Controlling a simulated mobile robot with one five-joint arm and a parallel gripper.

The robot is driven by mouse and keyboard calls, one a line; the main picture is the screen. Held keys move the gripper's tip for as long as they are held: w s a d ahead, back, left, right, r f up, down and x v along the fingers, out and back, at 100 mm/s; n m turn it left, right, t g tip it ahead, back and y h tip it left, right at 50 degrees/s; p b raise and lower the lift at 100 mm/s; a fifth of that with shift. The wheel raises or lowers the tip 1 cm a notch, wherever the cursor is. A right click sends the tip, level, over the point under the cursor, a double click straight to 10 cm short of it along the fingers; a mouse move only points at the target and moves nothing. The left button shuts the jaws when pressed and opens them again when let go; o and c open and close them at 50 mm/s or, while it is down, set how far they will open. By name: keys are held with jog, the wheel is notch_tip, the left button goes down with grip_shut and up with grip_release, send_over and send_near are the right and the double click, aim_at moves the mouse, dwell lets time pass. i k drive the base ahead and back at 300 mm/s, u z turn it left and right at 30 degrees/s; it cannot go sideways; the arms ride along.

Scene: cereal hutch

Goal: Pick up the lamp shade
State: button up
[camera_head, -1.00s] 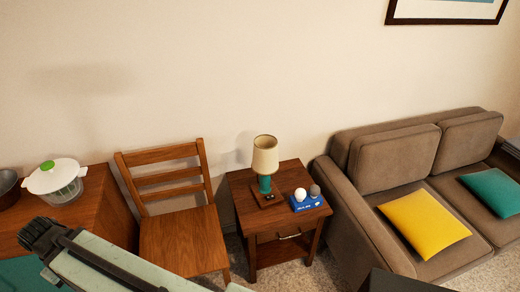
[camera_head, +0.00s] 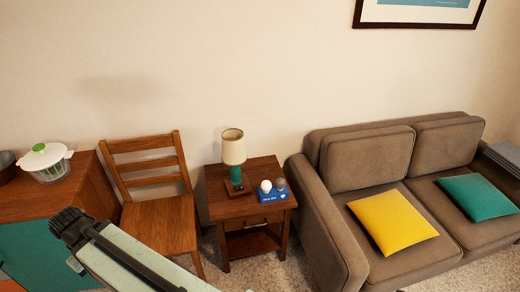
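The lamp shade (camera_head: 233,148) is cream and sits upright on a lamp with a teal base (camera_head: 236,177). The lamp stands on the wooden side table (camera_head: 252,208), between the chair and the sofa. Part of my arm crosses the lower left of the view, in front of the chair.
A blue box (camera_head: 272,196) with two round objects lies beside the lamp. A wooden chair (camera_head: 158,222) stands left of the table and a brown sofa (camera_head: 330,232) right of it. A cabinet (camera_head: 60,212) with a lidded bowl (camera_head: 47,160) is at far left. Carpet lies in front.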

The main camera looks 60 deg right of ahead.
aim_at(233, 148)
jog(key=u, duration=0.2)
jog(key=i, duration=0.85)
jog(key=z, duration=0.1)
